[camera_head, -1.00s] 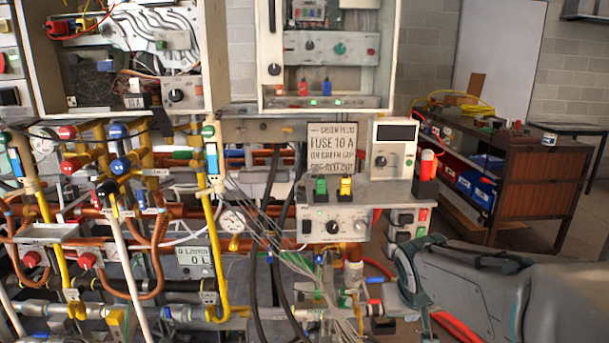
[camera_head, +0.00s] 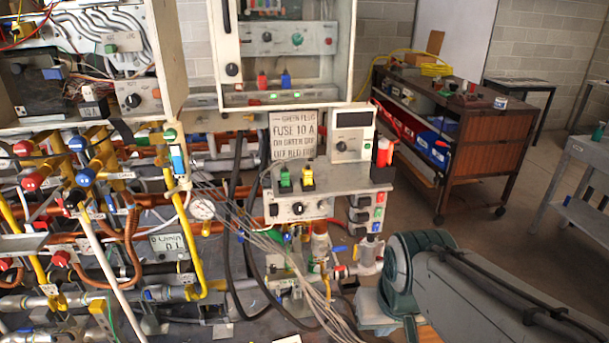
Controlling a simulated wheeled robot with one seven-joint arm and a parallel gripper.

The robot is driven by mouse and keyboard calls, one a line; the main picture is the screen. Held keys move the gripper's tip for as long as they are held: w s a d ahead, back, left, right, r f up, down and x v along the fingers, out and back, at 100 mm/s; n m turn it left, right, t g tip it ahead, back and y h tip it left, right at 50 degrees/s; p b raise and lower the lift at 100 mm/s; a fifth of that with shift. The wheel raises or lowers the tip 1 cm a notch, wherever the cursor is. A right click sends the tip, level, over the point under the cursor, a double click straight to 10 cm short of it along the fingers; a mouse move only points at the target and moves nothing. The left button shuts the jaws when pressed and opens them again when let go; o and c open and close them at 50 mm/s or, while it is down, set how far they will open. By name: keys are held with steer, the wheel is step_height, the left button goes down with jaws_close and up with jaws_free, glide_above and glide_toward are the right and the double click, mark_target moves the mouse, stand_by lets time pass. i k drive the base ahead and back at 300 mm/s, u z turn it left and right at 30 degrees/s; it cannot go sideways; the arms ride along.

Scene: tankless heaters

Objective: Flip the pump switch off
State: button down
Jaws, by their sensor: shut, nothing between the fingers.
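I cannot tell from the labels which control is the pump switch. A grey control box (camera_head: 330,188) in the middle carries a green switch (camera_head: 285,178) and a yellow switch (camera_head: 307,176) on top, and a dark knob (camera_head: 298,208) on its front. A red switch (camera_head: 382,156) in a dark holder stands at its right end. A column of small switches with red, green and blue parts (camera_head: 378,212) is on its right side. My arm (camera_head: 405,280) shows at the bottom right, close to the box. My gripper is not in view.
A paper sign (camera_head: 297,136) and a meter with a dark display (camera_head: 353,133) stand behind the box. Pipes, valves and loose cables (camera_head: 270,245) crowd the left and bottom. A brown cart (camera_head: 480,145) and a grey table (camera_head: 585,180) stand right, with open floor between them.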

mark_target(273, 208)
steer(key=u, duration=0.1)
steer(key=k, duration=0.9)
steer(key=z, duration=0.3)
steer(key=i, duration=1.65)
steer(key=u, duration=0.5)
